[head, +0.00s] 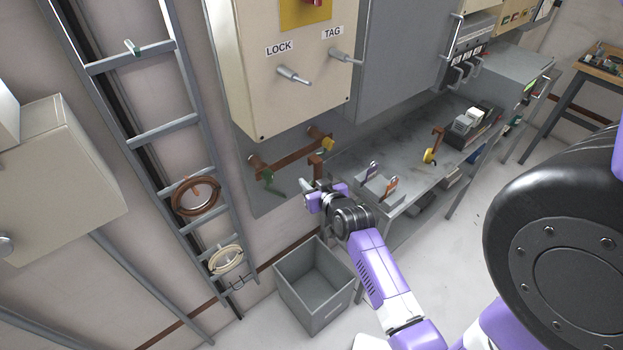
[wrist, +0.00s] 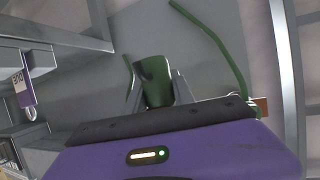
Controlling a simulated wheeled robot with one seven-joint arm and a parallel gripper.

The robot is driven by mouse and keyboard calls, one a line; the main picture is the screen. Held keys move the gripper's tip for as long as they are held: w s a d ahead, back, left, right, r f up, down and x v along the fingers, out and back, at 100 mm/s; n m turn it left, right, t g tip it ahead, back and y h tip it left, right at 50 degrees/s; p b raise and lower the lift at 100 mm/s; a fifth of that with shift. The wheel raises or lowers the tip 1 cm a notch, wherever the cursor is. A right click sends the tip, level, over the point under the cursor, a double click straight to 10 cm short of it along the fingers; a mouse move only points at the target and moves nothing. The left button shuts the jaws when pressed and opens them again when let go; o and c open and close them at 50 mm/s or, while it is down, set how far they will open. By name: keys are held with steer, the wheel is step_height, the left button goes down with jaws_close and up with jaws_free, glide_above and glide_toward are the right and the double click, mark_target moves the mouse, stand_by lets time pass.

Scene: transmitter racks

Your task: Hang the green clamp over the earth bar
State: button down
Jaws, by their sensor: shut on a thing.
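The brown copper earth bar (head: 288,160) runs along the grey panel below the big cabinet, on stubby supports. My gripper (head: 309,187) is in front of and below its right half. In the wrist view its fingers (wrist: 158,88) are shut on the green clamp's body (wrist: 154,82). In the head view a copper hook (head: 317,160) rises just above my gripper, close to the bar; it seems part of the held clamp. I cannot tell whether it touches the bar. The clamp's green body is mostly hidden there by my gripper.
A green piece (head: 270,183) hangs at the bar's left end and a yellow one (head: 327,144) at its right. A yellow-handled clamp (head: 430,155) stands on the bench (head: 400,140). A grey bin (head: 313,285) is below. A green cable (wrist: 215,42) curves past my gripper.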

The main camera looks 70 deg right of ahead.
steer(key=shift+w+d+f+b, duration=0.3)
steer(key=shift+w+d+b, duration=0.4)
steer(key=shift+w, duration=0.5)
steer(key=shift+w+d+f+b, duration=0.3)
steer(key=shift+w+d+b, duration=0.25)
steer(key=shift+w+d, duration=0.45)
steer(key=shift+w+d+f+b, duration=0.3)
steer(key=shift+w+d+b, duration=0.3)
steer(key=shift+w, duration=0.75)
steer(key=c, duration=1)
jaws_free()
steer(key=shift+a, duration=0.1)
steer(key=shift+f, duration=0.1)
steer(key=shift+s+a, duration=0.1)
steer(key=shift+s, duration=0.05)
steer(key=v, duration=0.7)
steer(key=shift+s+r+b, duration=0.15)
steer(key=shift+r+b, duration=0.1)
steer(key=shift+b, duration=0.15)
